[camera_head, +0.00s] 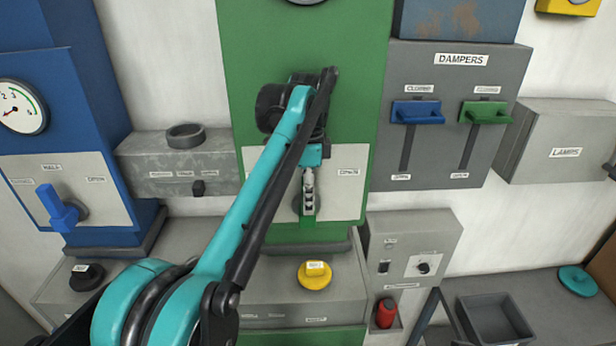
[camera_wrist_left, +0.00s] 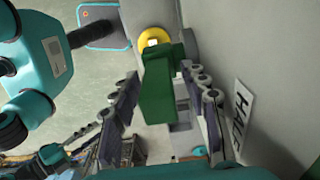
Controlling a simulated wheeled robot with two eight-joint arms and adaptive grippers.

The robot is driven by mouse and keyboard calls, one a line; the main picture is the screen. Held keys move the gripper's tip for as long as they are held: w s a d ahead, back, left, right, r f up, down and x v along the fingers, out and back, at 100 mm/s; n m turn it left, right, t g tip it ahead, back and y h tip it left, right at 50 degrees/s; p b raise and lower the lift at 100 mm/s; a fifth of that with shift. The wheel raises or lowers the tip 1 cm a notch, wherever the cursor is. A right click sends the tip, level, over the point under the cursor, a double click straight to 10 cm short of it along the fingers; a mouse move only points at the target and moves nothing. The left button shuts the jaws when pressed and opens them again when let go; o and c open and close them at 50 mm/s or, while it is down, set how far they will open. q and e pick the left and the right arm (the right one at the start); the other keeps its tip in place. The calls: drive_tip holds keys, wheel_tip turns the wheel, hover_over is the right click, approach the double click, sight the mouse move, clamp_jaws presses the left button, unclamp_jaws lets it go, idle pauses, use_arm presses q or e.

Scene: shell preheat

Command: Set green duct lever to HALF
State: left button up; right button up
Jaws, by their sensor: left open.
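The green duct lever (camera_head: 307,222) is on the pale plate (camera_head: 346,205) of the green duct, largely covered by my left arm and gripper in the head view. My left gripper (camera_head: 308,195) is at the lever. In the left wrist view the green lever (camera_wrist_left: 157,95) stands between the two open fingers of my left gripper (camera_wrist_left: 162,82); whether either finger touches it I cannot tell. The HALF label (camera_wrist_left: 238,115) is on the plate beside the right-hand finger. An OPEN label (camera_head: 348,172) shows right of the arm. The lever's exact setting is unclear. My right gripper is out of view.
A blue lever (camera_head: 58,210) is on the blue duct at left. A yellow knob (camera_head: 315,275) sits on the ledge below the green lever. The dampers panel (camera_head: 437,150) with blue and green handles is at right. A red object (camera_head: 386,312) and a dark tray (camera_head: 496,318) stand lower right.

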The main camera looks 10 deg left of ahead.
use_arm(q)
wheel_tip(320, 180, up, 10)
drive_tip(key=shift+w+r, duration=0.1)
drive_tip(key=shift+r, duration=0.25)
drive_tip(key=shift+f, duration=0.1)
idle(0.4)
